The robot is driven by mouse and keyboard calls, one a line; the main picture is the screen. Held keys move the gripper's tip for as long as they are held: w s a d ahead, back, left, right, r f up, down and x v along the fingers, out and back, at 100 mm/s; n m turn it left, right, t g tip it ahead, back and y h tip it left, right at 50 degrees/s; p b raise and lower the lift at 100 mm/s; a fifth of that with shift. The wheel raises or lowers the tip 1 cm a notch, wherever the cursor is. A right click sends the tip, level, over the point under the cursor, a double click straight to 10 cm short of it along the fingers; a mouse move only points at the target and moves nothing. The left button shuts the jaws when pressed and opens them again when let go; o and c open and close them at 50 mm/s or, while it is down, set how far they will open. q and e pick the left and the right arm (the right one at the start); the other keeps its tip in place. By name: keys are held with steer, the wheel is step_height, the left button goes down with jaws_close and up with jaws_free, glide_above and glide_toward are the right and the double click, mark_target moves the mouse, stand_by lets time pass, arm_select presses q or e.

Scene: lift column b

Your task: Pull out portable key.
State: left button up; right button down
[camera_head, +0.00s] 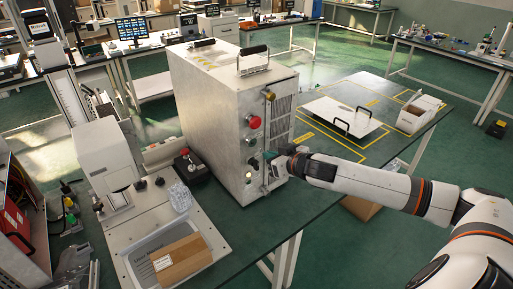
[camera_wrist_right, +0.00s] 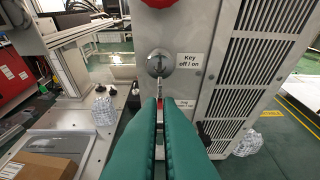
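A round silver key lock (camera_wrist_right: 158,63) sits on the front panel of a grey metal cabinet (camera_head: 205,95), beside a "Key off / on" label (camera_wrist_right: 190,62). The key (camera_wrist_right: 158,87) shows as a thin silver shaft just below the lock's face, with a red part lower down between the fingertips. I cannot tell whether its tip is inside the lock. My right gripper (camera_wrist_right: 161,101) has its green fingers close together around the red part. In the head view my right gripper (camera_head: 271,158) is at the cabinet's lower front; the key is too small to make out. My left gripper is not in view.
A red button (camera_head: 254,122) and a brass knob (camera_head: 269,95) stick out above the lock. A vented panel (camera_wrist_right: 245,75) lies right of it. The table right of the cabinet holds a white plate (camera_head: 340,117).

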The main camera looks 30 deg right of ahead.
steer(key=shift+s+d, duration=0.1)
steer(key=shift+s, duration=1.2)
